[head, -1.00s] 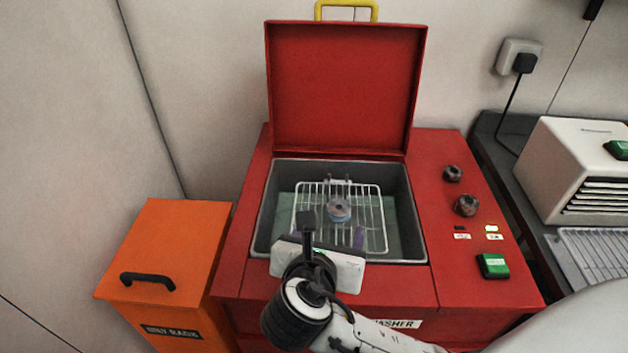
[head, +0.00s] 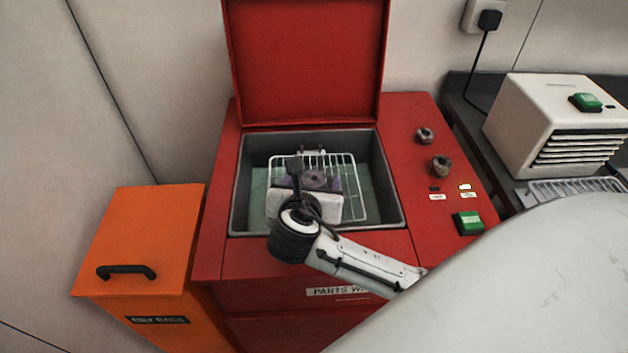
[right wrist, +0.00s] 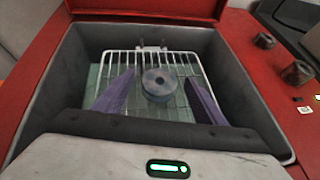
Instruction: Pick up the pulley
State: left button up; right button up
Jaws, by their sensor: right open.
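The pulley (right wrist: 159,84) is a grey round wheel with a centre hole, resting on the white wire rack (right wrist: 120,60) inside the red parts washer's open tank. In the head view the pulley (head: 314,179) shows just beyond my right gripper's body, which hides part of it. My right gripper (right wrist: 160,88) is open. Its two purple fingers stand left and right of the pulley in the right wrist view, with a gap on each side. Whether the fingertips are level with the pulley is hard to tell. My left gripper is in neither view.
The washer's red lid (head: 307,60) stands open behind the tank. The tank's grey walls (head: 392,190) surround the rack closely. Knobs (head: 440,166) and a green button (head: 467,222) are on the right panel. An orange bin (head: 140,240) stands left; a white vented box (head: 560,120) is at right.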

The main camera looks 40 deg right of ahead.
jog(key=c, duration=1.4)
jog(key=shift+r, duration=0.2)
jog(key=shift+c, duration=0.8)
